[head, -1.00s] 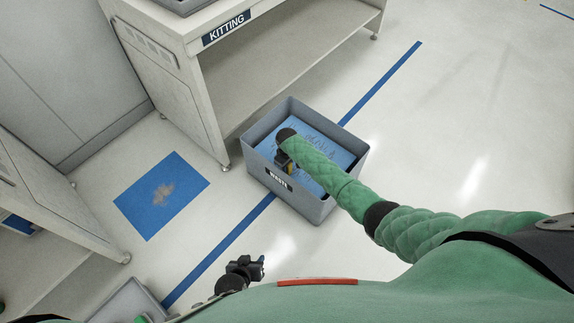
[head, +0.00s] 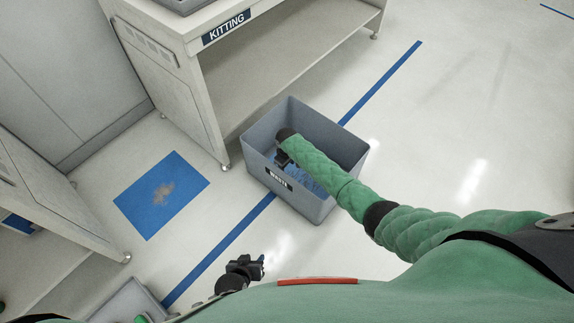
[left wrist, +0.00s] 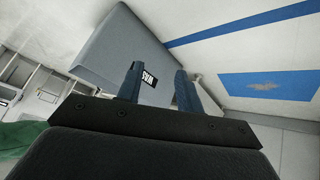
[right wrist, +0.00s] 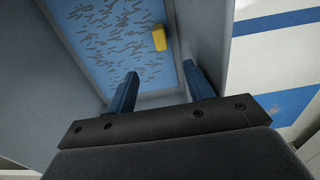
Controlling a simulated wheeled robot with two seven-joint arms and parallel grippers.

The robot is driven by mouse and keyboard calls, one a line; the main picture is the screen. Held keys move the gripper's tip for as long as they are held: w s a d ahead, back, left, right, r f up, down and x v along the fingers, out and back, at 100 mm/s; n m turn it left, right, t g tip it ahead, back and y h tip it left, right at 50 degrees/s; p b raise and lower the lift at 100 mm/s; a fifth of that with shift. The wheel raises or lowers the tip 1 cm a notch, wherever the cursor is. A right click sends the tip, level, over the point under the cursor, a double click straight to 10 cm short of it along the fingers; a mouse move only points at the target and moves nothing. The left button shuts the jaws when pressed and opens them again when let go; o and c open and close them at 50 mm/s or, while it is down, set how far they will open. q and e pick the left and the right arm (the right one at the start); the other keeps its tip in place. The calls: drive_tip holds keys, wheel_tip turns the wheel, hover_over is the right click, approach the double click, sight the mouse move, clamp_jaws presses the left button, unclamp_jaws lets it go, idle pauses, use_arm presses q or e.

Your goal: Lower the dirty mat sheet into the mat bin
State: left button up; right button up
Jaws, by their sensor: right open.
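The grey mat bin (head: 335,208) stands on the floor; its side label shows in the left wrist view (left wrist: 148,80). The dirty mat sheet (right wrist: 105,45), blue with dark marks and a yellow tab (right wrist: 159,38), lies low inside the bin. In the head view only a strip of the sheet (head: 306,182) shows beside my arm. My right gripper (right wrist: 160,84) is over the bin's interior, fingers apart and empty, with the sheet and tab clear of them. My left gripper (head: 260,266) is open and empty, outside the bin near my body.
The kitting table (head: 285,55) stands just behind the bin. A blue floor mat (head: 145,205) with a brown stain lies left of it. A blue line (head: 385,80) runs under the bin. Another grey container (head: 125,303) is at the lower left. The floor at right is clear.

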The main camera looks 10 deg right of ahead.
use_arm(q)
drive_tip(key=r, duration=0.2)
drive_tip(key=r+p, duration=0.1)
drive_tip(key=shift+w+r, duration=0.25)
drive_tip(key=shift+r, duration=0.1)
use_arm(e)
wheel_tip(320, 180, up, 8)
use_arm(q)
drive_tip(key=shift+f, duration=0.15)
use_arm(e)
drive_tip(key=shift+f, duration=0.1)
